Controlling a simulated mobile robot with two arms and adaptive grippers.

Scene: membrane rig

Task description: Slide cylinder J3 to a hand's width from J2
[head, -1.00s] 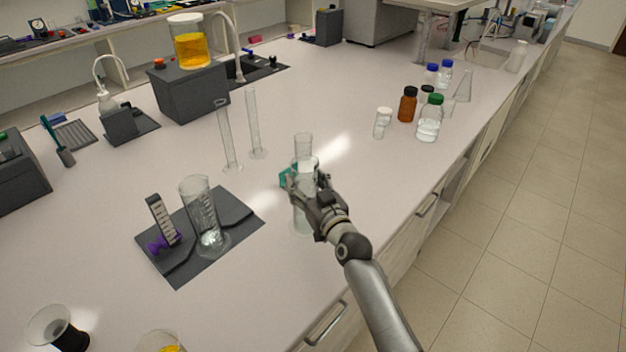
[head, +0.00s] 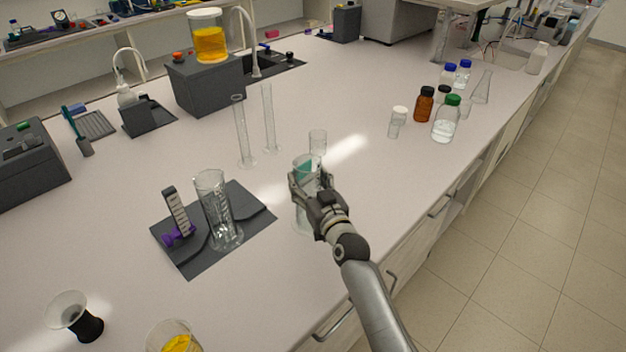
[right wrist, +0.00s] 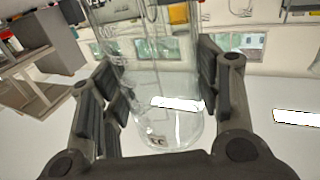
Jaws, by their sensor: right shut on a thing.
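My right gripper (head: 305,188) is shut around a clear glass cylinder (head: 304,218) that stands upright near the counter's front edge. In the right wrist view the glass (right wrist: 160,90) fills the space between the pads. Its base looks on or very near the counter. Two slim glass cylinders, one on the left (head: 242,132) and one on the right (head: 268,120), stand upright farther back. A wider graduated cylinder (head: 215,205) stands on a dark mat (head: 200,266) left of my gripper. I cannot read which are J2 and J3. My left gripper is out of view.
A small clear glass (head: 317,142) stands just behind the held cylinder, with a teal thing partly hidden there. A ruler-like stand (head: 177,213) is on the mat. Bottles, including a brown one (head: 424,104), stand at right. Bare counter lies between cylinder and mat.

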